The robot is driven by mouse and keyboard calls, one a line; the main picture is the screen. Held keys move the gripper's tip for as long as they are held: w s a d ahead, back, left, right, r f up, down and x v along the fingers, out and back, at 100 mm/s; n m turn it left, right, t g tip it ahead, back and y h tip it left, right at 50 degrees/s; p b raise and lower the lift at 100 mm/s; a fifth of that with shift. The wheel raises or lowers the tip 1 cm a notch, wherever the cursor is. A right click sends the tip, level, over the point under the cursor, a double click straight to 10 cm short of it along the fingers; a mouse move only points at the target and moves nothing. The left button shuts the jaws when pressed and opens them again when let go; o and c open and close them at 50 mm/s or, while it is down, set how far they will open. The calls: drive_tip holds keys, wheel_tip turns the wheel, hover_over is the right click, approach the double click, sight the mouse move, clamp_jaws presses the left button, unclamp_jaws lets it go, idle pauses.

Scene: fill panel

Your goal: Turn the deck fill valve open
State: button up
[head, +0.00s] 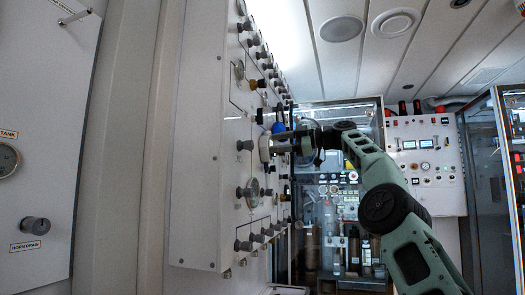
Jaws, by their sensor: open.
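A tall white fill panel (205,150) stands left of centre, seen at a steep angle, with many grey knobs and round gauges on its face. My gripper (267,147) is at the panel's face near mid-height, pointing left towards it. It is open. A grey knob (244,145) sticks out just left of the fingertips. A blue knob (278,128) is just above the gripper, partly hidden. Labels on this panel are too small to read, so I cannot tell which knob is the deck fill valve. I cannot tell whether the fingers surround or touch a knob.
A nearer panel at far left has a gauge (8,158) marked TANK and a knob (35,225) marked HORN DRAIN. A glass-fronted cabinet (340,106) and a control panel (425,150) stand behind my arm. Another glass cabinet (482,190) stands at right.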

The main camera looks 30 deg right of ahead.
drive_tip(key=v, duration=0.8)
drive_tip(key=shift+s+d+b, duration=0.25)
drive_tip(key=shift+s+b, duration=0.05)
drive_tip(key=shift+b, duration=0.05)
drive_tip(key=shift+d, duration=0.1)
